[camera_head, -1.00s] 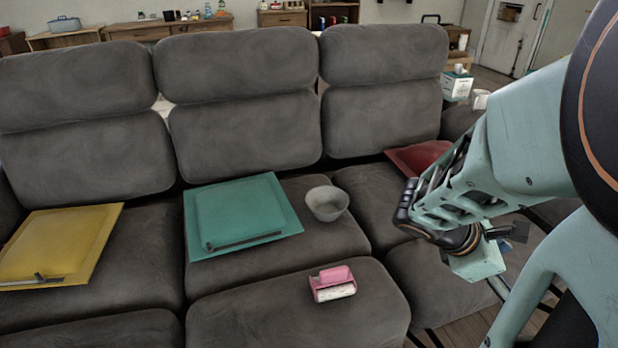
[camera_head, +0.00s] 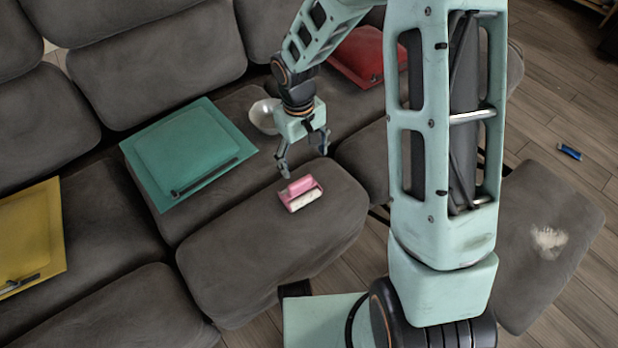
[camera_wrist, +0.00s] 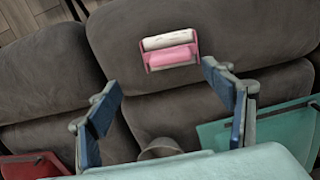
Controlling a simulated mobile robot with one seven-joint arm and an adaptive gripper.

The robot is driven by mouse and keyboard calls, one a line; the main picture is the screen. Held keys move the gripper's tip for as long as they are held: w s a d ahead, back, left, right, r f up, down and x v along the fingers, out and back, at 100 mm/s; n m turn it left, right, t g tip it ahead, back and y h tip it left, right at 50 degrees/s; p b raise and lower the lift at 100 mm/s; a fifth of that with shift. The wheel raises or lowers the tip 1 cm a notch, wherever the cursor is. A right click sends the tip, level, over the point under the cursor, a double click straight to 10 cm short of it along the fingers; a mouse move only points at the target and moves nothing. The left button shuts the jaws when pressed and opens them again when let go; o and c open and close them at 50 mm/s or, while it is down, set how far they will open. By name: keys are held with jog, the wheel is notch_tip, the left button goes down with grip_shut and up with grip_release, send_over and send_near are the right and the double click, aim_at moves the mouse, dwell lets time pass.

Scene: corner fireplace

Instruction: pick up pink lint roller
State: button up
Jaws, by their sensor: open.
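The pink lint roller (camera_head: 301,192), pink with a white roll, lies on the front grey cushion of the sofa in the head view. It also shows in the wrist view (camera_wrist: 170,50), near the top, beyond the fingertips. My gripper (camera_head: 304,160) is open and empty, pointing down above the sofa just behind the roller. In the wrist view my gripper (camera_wrist: 160,85) has its two blue-padded fingers wide apart, with bare cushion between them. Nothing touches the roller.
A pale bowl (camera_head: 263,117) stands close behind my gripper. A teal folder-like panel (camera_head: 145,165) lies to the left, a yellow one (camera_head: 57,225) farther left, and a red one (camera_head: 372,55) behind right. The cushion around the roller is clear.

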aim_at(300, 181)
jog(key=shift+w+a+y, duration=0.1)
jog(key=shift+a+y, duration=0.2)
jog(key=shift+a, duration=0.35)
jog(key=shift+a+f+m, duration=0.2)
jog(key=shift+f+m, duration=0.1)
jog(key=shift+f, duration=0.05)
notch_tip(300, 181, down, 5)
jog(key=shift+f+b, duration=0.2)
jog(key=shift+b, duration=0.7)
jog(key=f, duration=0.1)
jog(key=f+b, duration=0.1)
jog(key=f, duration=0.1)
jog(key=f+b, duration=0.1)
jog(key=f, duration=0.1)
jog(key=shift+s+d, duration=0.2)
jog(key=shift+s, duration=0.1)
jog(key=shift+r, duration=0.15)
jog(key=c, duration=1.3)
jog(key=shift+c, duration=0.2)
jog(key=shift+r, duration=0.1)
